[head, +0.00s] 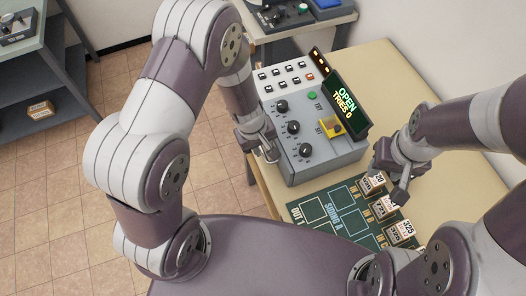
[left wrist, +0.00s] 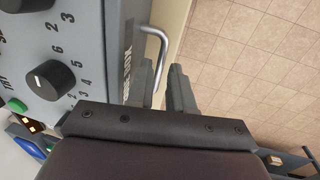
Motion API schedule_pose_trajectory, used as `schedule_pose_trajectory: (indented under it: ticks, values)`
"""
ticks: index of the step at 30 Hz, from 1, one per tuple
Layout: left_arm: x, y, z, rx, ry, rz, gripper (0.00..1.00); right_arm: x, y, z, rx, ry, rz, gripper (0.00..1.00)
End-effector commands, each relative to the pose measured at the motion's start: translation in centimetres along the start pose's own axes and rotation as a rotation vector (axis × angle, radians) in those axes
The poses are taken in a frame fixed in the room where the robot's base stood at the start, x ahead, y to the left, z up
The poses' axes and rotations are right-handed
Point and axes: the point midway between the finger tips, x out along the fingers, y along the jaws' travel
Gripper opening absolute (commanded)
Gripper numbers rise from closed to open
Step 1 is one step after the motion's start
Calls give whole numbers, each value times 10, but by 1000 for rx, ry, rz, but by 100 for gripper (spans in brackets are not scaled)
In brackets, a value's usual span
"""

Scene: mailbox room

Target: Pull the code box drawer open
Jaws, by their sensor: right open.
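The grey code box (head: 318,160) stands on the table, with knobs and a yellow switch on top. Its screen (head: 347,104) reads "OPEN TRIES 0". A metal bar handle (left wrist: 163,42) sticks out from the box's side in the left wrist view, where a drawer front cannot be made out clearly. My left gripper (head: 268,152) is at that side of the box. In the left wrist view its fingers (left wrist: 167,88) are apart, and the handle runs down toward the gap between them. Whether they touch it is unclear. My right gripper (head: 388,180) is open above the small labelled boxes.
A dark green board (head: 318,212) marked "SIDING A" lies in front of the code box. Small labelled boxes (head: 374,184) sit at its right. Another table with a device (head: 285,14) stands behind, and a grey shelf (head: 50,75) at left. The tiled floor left of the table is clear.

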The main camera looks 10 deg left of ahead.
Motion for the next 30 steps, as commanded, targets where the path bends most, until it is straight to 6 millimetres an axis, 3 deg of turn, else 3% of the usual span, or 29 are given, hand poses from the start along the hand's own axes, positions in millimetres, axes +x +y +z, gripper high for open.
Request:
schedule_pose_trajectory:
  ticks: [3,12,15,30]
  values:
    - [14,0,0,1,0,0,21,6,0,1,0,0,0,43]
    - [16,0,0,2,0,0,21,5,0,0,0,1,0,43]
    - [16,0,0,2,0,0,0,5,0,0,0,0,0,43]
    - [16,0,1,2,-4,0,0,5,0,0,0,0,0,43]
